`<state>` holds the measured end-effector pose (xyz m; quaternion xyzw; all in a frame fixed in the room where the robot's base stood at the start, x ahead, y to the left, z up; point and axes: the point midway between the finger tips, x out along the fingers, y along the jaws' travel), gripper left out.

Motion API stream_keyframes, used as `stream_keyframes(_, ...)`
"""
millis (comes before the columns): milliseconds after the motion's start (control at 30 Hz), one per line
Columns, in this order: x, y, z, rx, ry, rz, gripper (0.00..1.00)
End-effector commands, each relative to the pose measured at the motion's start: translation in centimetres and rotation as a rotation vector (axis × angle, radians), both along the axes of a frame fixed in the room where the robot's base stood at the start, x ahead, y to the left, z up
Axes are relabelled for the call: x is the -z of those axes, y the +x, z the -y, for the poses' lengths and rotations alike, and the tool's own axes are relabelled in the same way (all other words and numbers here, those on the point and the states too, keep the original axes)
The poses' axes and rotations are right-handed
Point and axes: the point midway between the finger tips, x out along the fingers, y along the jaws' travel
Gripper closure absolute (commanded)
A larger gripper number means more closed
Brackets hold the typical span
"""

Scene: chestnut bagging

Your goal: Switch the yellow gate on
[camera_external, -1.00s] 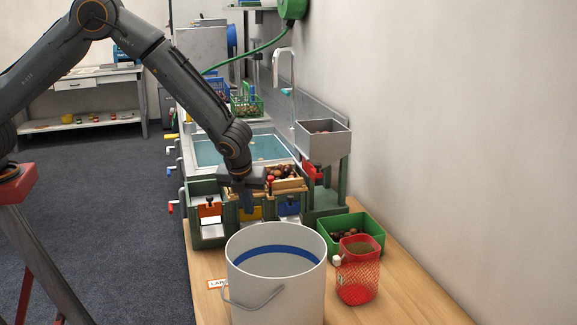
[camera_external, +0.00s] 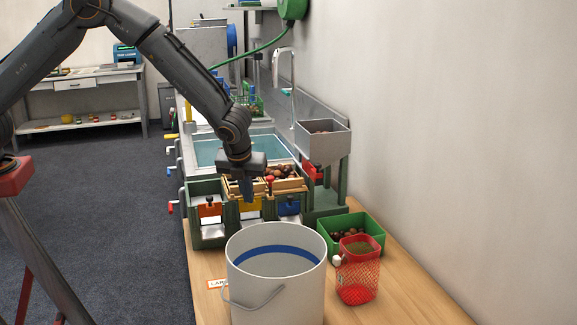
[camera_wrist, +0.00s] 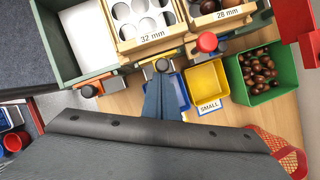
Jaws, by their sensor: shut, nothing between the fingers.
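The yellow gate (camera_external: 252,206) is the middle one of three gates on the front of the green sorting stand (camera_external: 207,242), between the orange gate (camera_external: 209,210) and the blue gate (camera_external: 289,208). My gripper (camera_external: 248,198) is shut and empty, pointing down in front of the yellow gate and partly covering it. In the wrist view the closed fingertips (camera_wrist: 160,78) are just below the yellow gate's dark knob (camera_wrist: 162,65). I cannot tell whether they touch it. The gate's exact position is hard to tell.
A white bucket (camera_external: 275,290) stands close in front of the stand. A green crate of chestnuts (camera_external: 372,228) and a red mesh bag (camera_external: 358,285) are to its right. A red knob (camera_wrist: 207,42) sticks up beside my fingers. A yellow tray (camera_wrist: 206,88) lies below right.

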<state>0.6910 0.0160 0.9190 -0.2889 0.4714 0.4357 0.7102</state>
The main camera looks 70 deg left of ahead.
Motion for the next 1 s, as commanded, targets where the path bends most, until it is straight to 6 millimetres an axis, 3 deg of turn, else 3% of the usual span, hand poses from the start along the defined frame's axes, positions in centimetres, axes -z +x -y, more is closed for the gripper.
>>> stream_keyframes(167, 0.5, -0.2, 0.5, 0.001, 0.001, 0.001, 1.00)
stream_keyframes(367, 2.9, -1.4, 2.8, 0.005, 0.001, -0.002, 1.00)
stream_keyframes(700, -3.5, -2.4, 5.1, 0.002, -0.001, 0.004, 1.00)
stream_keyframes(1000, -6.3, -3.1, 6.2, 0.001, 0.000, 0.000, 1.00)
